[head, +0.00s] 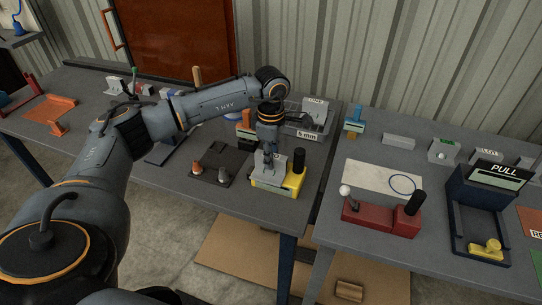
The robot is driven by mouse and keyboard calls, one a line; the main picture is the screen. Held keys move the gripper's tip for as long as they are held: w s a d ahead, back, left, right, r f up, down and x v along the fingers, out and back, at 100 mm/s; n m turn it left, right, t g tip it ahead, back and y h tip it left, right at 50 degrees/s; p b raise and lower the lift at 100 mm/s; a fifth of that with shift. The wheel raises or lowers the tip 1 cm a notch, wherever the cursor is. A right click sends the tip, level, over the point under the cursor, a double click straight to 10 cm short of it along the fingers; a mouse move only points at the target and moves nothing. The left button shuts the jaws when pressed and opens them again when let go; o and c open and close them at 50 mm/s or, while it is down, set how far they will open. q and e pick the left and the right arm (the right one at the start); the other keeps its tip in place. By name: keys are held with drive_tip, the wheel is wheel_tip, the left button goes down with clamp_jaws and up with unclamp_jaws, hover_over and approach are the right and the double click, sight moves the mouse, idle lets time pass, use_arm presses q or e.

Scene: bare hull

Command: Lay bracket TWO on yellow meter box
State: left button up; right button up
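The yellow meter box (279,187) sits near the front edge of the left table, with a black upright cylinder (299,160) at its right end. A small grey bracket (262,171) is at the top of the box's left part; I cannot read a number on it. My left gripper (268,160) points down right at this bracket, its fingers overlapping it in the picture. Whether the fingers are closed on the bracket, and whether it rests fully on the box, I cannot tell. My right gripper is not in view.
A dark mat with pegs (214,166) lies left of the yellow box. Behind it stands a grey tray (305,121) with labels. On the right table are a red block with a lever (381,217) and a navy PULL fixture (466,215). A gap separates the tables.

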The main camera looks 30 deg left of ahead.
use_arm(q)
drive_tip(key=o, duration=0.5)
wheel_tip(320, 180, up, 12)
idle(0.4)
